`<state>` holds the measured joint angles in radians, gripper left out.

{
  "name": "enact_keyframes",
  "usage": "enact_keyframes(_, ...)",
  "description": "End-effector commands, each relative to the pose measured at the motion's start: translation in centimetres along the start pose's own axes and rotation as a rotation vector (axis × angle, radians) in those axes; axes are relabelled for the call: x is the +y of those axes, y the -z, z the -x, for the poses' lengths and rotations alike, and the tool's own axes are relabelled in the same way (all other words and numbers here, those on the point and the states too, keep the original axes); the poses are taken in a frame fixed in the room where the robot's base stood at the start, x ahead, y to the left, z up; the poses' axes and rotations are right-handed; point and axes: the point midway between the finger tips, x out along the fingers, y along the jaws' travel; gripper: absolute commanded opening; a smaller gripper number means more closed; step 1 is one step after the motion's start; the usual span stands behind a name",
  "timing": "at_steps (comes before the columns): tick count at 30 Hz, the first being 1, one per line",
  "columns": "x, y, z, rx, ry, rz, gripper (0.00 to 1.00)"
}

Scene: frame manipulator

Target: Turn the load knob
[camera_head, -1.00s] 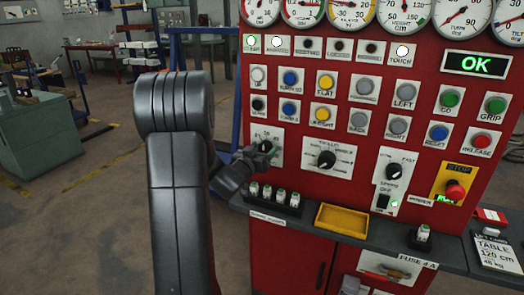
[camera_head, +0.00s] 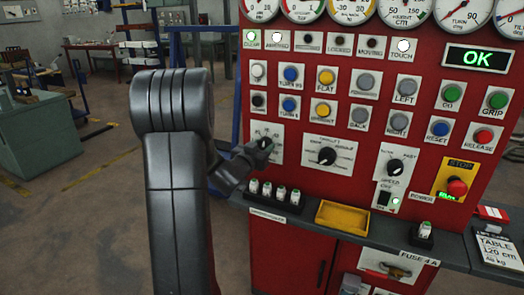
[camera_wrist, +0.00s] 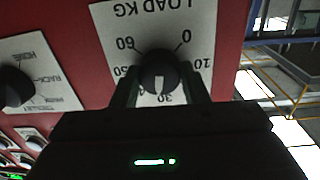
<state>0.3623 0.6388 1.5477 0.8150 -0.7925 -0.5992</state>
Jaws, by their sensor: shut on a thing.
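The load knob (camera_wrist: 159,68) is a round black knob with a white pointer, on a white dial plate (camera_wrist: 120,20) marked LOAD KG. The plate appears upside down in the wrist view. The pointer is directed at about the 30 mark. My gripper (camera_wrist: 160,84) is shut on the knob, one finger on each side. In the head view my gripper (camera_head: 259,148) is at the load dial plate (camera_head: 266,131) on the left of the red panel and hides the knob there.
To the right on the red panel (camera_head: 330,215) are another black selector knob (camera_head: 327,156), a speed knob (camera_head: 396,167) and a red stop button (camera_head: 456,187). Rows of push buttons sit above. A shelf below holds a yellow tray (camera_head: 342,229) and several fuses. A green OK display (camera_head: 478,60) is lit.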

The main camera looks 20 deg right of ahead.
Motion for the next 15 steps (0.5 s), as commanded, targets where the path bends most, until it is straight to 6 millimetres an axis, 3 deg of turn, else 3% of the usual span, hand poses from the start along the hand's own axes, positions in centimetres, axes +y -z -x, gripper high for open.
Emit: enact_keyframes(15,0.07,-0.26,-0.01,-0.018,0.002,-0.475,0.18)
